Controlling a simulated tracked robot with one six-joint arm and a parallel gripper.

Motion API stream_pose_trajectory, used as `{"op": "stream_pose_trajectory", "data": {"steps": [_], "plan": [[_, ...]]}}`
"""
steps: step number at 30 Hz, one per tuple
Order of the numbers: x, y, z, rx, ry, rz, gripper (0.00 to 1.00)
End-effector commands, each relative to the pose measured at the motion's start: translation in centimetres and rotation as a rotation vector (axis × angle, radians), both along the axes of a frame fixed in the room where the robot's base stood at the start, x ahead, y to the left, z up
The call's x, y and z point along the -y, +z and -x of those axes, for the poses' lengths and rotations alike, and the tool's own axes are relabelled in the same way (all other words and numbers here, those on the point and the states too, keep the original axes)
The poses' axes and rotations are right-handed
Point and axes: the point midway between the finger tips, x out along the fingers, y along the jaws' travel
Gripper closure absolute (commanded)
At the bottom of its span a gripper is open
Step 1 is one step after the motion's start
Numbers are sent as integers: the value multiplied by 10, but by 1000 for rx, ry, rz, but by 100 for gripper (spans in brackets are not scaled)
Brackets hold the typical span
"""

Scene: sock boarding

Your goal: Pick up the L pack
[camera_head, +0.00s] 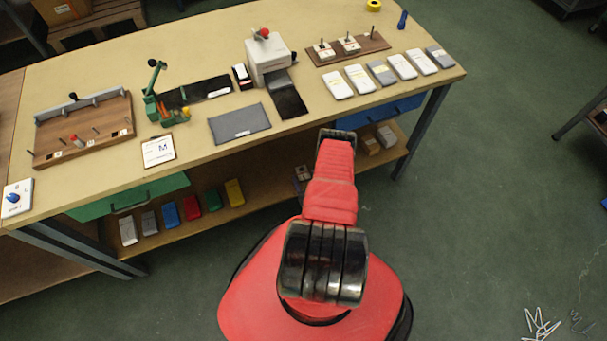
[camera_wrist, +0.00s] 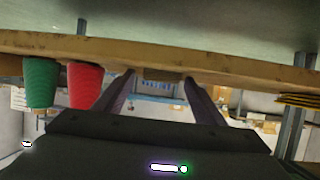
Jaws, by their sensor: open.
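I cannot tell which thing is the L pack, as no L can be read. Several white and grey flat packs lie in a row at the table's right end, among them a white pack (camera_head: 337,85) and a grey pack (camera_head: 439,57). A row on the shelf below includes a pale pack (camera_head: 128,231), a blue pack (camera_head: 170,215), a red one (camera_head: 191,208) and a yellow one (camera_head: 234,192). My gripper (camera_wrist: 158,78) is open, its two dark fingers apart with nothing between them. In the head view my arm reaches toward the table's front edge and hides the fingers.
On the table (camera_head: 312,122) are a card marked M (camera_head: 158,150), a grey cloth (camera_head: 239,123), a white press (camera_head: 268,60), a green lever device (camera_head: 156,95) and a wooden rack (camera_head: 83,128). A green tapered object (camera_wrist: 41,82) and a red one (camera_wrist: 85,84) show in the wrist view.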

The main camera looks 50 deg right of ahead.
Motion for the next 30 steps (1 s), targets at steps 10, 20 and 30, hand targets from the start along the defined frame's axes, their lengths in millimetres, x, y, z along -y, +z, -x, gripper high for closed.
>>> {"op": "stream_pose_trajectory", "data": {"steps": [10,20,30], "plan": [[0,0,0,-1,1,0,36],[0,0,0,-1,1,0,57],[0,0,0,-1,1,0,80]]}}
